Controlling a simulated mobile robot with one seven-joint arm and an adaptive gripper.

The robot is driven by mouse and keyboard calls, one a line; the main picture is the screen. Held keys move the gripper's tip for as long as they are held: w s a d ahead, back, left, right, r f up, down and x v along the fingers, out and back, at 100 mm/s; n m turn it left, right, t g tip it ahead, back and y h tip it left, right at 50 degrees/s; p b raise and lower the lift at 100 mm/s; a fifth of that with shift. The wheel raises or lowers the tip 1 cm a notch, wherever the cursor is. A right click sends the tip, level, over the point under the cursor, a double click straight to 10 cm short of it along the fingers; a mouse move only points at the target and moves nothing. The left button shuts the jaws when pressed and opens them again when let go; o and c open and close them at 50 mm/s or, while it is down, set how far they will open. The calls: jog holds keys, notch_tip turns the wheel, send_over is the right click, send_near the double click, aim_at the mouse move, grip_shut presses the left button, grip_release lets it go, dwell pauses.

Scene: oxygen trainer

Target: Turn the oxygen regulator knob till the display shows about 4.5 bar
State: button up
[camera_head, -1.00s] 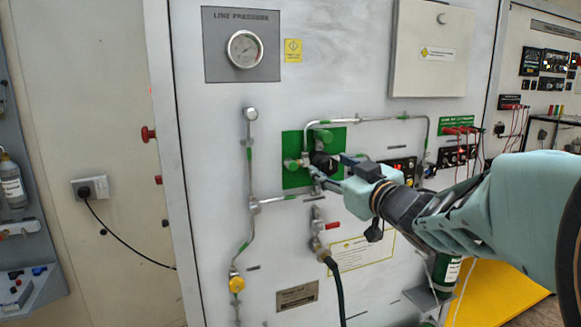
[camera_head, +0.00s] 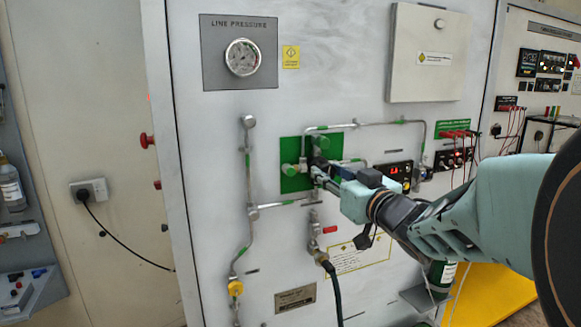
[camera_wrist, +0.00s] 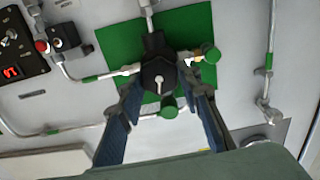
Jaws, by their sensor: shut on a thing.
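The black oxygen regulator knob (camera_wrist: 158,80) with a light pointer mark sits on a green plate (camera_wrist: 120,42) in the middle of the wrist view. My gripper (camera_wrist: 164,88) is shut on the knob, with one dark blue finger on each side. In the head view my gripper (camera_head: 319,172) reaches the green plate (camera_head: 291,181) from the right and hides most of the knob. The display (camera_wrist: 12,72) has lit red digits, upside down in the wrist view. It also shows in the head view (camera_head: 394,171), but the digits are too small to read surely.
Green-capped fittings (camera_wrist: 211,54) and metal pipes (camera_head: 281,203) lie close around the knob. A line pressure gauge (camera_head: 242,57) is above left. A red-handled valve with a black hose (camera_head: 334,290) is below. Red leads (camera_head: 455,134) plug in at the right.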

jog(key=m+p, duration=0.3)
jog(key=m, duration=0.2)
jog(key=shift+r+m+p, duration=0.2)
jog(key=shift+m+p, duration=0.1)
jog(key=shift+p, duration=0.1)
jog(key=m+p, duration=0.3)
jog(key=m, duration=0.2)
jog(key=shift+d+f, duration=0.1)
jog(key=shift+f, duration=0.05)
jog(key=shift+m, duration=0.4)
jog(key=o, duration=1.2)
jog(key=shift+c, duration=0.2)
jog(key=shift+f, duration=0.1)
jog(key=v, duration=0.7)
jog(key=shift+s, duration=0.2)
